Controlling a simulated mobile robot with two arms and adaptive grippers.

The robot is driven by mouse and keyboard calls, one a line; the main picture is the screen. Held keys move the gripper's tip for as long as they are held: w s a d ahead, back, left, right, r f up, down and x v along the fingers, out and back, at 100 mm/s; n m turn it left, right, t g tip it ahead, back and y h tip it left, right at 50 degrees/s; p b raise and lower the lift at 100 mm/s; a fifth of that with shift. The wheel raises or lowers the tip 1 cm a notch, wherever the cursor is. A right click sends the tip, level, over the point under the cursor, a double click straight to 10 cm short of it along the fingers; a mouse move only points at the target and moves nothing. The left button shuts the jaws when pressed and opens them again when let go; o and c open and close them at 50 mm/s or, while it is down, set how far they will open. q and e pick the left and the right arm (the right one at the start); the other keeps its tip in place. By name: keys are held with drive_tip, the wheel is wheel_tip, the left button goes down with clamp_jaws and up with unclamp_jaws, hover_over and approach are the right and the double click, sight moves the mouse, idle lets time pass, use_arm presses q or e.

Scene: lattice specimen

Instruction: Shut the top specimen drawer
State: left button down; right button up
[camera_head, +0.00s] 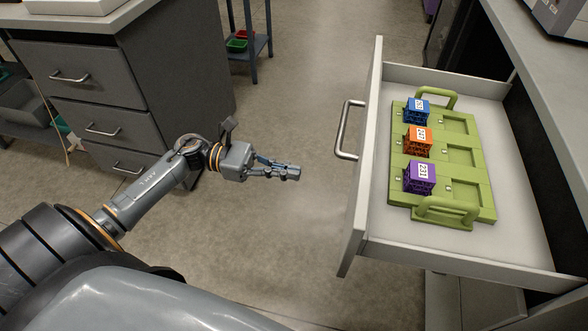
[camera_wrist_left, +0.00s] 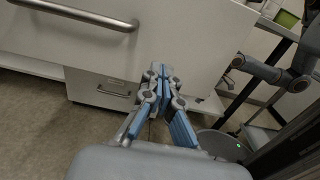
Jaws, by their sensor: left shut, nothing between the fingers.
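The top specimen drawer (camera_head: 364,165) stands pulled out at the right of the head view. Its metal bar handle (camera_head: 345,132) is on the front panel, which faces left. Inside lies a green tray (camera_head: 446,189) with blue, orange and purple lattice cubes in its left column. My left gripper (camera_head: 297,173) is shut and empty, in the air to the left of the drawer front and apart from it. In the left wrist view the shut fingers (camera_wrist_left: 163,72) point at the white front panel (camera_wrist_left: 165,35), with the handle (camera_wrist_left: 75,12) at upper left. My right gripper is not in view.
A grey cabinet (camera_head: 150,90) with closed drawers stands at the upper left. Open floor (camera_head: 290,80) lies between it and the drawer. A counter edge (camera_head: 530,70) runs above the drawer at right. Another drawer handle (camera_wrist_left: 113,91) shows lower down.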

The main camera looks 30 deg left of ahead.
use_arm(q)
drive_tip(key=x, duration=1.1)
drive_tip(key=shift+p, duration=0.45)
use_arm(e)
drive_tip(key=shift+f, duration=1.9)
